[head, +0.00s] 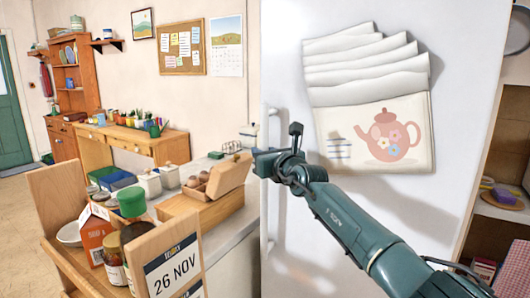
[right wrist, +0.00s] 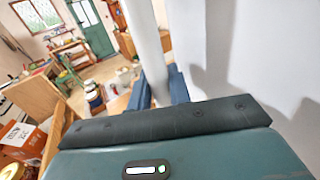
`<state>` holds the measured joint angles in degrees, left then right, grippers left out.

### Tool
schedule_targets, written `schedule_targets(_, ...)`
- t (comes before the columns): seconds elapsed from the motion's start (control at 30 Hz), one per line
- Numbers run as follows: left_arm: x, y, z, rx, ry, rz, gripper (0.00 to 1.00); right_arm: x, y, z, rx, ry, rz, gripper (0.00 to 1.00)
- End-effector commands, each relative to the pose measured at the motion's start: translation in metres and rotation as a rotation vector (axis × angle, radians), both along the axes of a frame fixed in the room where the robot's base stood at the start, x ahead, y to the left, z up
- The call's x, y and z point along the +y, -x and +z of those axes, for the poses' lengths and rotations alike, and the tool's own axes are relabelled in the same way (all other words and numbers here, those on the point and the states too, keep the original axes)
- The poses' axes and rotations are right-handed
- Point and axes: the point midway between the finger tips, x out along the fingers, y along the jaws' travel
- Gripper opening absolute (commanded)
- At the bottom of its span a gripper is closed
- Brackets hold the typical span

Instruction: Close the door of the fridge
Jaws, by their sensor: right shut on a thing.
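The white fridge door (head: 380,40) fills the middle and right of the head view, with a teapot picture and layered papers on its front. Its upright white handle (head: 266,118) runs along the door's left edge. My right gripper (head: 262,162) is at this handle, shut on it. In the right wrist view the handle (right wrist: 143,40) rises between the dark blue fingers (right wrist: 160,92), with the white door surface (right wrist: 270,50) to the right. I cannot tell how far the door stands from the fridge body. My left gripper is not in view.
A counter (head: 228,228) left of the door bears an egg box (head: 205,190). A wooden holder (head: 62,195) with a carton, jars and a date board (head: 170,262) stands in front at left. Shelves (head: 515,145) stand right of the door. Open floor (head: 22,215) lies far left.

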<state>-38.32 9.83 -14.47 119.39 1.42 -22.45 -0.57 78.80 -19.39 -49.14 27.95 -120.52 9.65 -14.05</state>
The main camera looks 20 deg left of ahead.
Motion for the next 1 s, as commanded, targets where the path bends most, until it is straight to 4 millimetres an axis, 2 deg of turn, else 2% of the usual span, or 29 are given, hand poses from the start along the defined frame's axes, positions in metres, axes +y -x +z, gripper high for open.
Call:
schedule_targets(0.03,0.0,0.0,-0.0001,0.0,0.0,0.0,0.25,-0.0055,-0.004,-0.0033,0.001,0.01,-0.011,0.0)
schedule_targets(0.37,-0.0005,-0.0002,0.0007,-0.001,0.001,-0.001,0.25,-0.0066,-0.0049,-0.0025,-0.002,0.009,-0.013,0.0)
schedule_targets(0.4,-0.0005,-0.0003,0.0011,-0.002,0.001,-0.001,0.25,-0.0066,-0.0049,-0.0024,-0.002,0.009,-0.013,0.21)
schedule_targets(0.63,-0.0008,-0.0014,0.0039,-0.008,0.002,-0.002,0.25,-0.005,-0.0037,-0.0018,0.0,0.006,-0.01,0.39)
schedule_targets(1.0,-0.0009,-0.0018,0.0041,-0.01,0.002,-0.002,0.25,-0.0032,-0.0022,-0.0003,-0.001,0.001,-0.005,0.39)
